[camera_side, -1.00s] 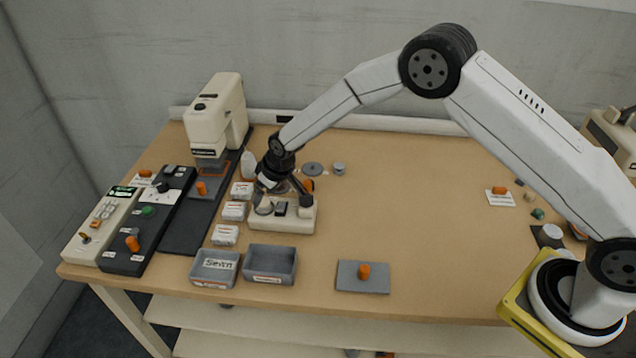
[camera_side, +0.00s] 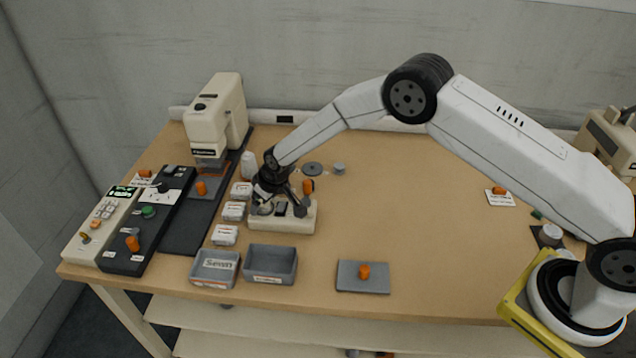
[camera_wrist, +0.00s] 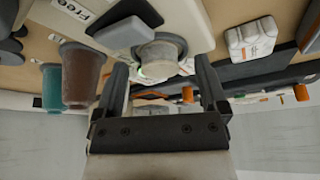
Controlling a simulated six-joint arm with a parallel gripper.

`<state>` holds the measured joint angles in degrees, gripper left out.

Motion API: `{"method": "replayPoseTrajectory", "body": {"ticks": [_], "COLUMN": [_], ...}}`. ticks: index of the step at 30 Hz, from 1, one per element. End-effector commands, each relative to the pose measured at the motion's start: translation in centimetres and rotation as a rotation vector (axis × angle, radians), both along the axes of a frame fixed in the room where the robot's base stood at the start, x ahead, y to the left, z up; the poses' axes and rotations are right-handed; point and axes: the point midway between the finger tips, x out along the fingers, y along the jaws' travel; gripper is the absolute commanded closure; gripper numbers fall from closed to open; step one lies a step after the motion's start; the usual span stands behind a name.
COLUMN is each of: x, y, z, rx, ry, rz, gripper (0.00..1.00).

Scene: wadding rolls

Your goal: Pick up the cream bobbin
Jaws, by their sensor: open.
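The cream bobbin (camera_wrist: 160,52) shows in the wrist view, upright-looking against a cream base (camera_wrist: 190,25). My gripper (camera_wrist: 162,75) is open, with one finger on each side of the bobbin; I cannot tell whether either finger touches it. In the side view my gripper (camera_side: 279,208) is low over the cream base (camera_side: 283,224), and its fingers and the base's parts hide the bobbin there. A brown bobbin (camera_wrist: 82,75) and a teal bobbin (camera_wrist: 52,88) stand to the left in the wrist view.
White labelled boxes (camera_side: 225,235) line the left of the base. Two grey bins (camera_side: 270,264) stand in front of it. A cream machine (camera_side: 215,115) stands behind left, and an orange knob (camera_side: 308,186) is close behind the gripper. The table's right middle is clear.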

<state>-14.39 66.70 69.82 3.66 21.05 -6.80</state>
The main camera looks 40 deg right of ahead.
Motion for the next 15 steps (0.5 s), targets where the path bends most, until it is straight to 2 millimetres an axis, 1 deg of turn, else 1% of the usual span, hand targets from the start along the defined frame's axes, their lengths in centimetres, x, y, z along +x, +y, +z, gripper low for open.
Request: {"method": "replayPoseTrajectory", "body": {"ticks": [3, 5, 6, 8, 9, 12, 15], "x": [0.0, 0.0, 0.0, 0.0, 0.0, 0.0, 0.0], "y": [-0.01, -0.01, -0.01, -0.01, -0.01, -0.01, -0.01], "z": [0.02, 0.02, 0.02, 0.02, 0.02, 0.02, 0.03], "rx": [0.0, 0.0, 0.0, 0.0, 0.0, 0.0, 0.0], "ry": [0.0, 0.0, 0.0, 0.0, 0.0, 0.0, 0.0], "rz": [0.0, 0.0, 0.0, 0.0, 0.0, 0.0, 0.0], "gripper": [0.08, 0.27, 0.4, 0.59, 0.71, 1.0, 1.0]}}
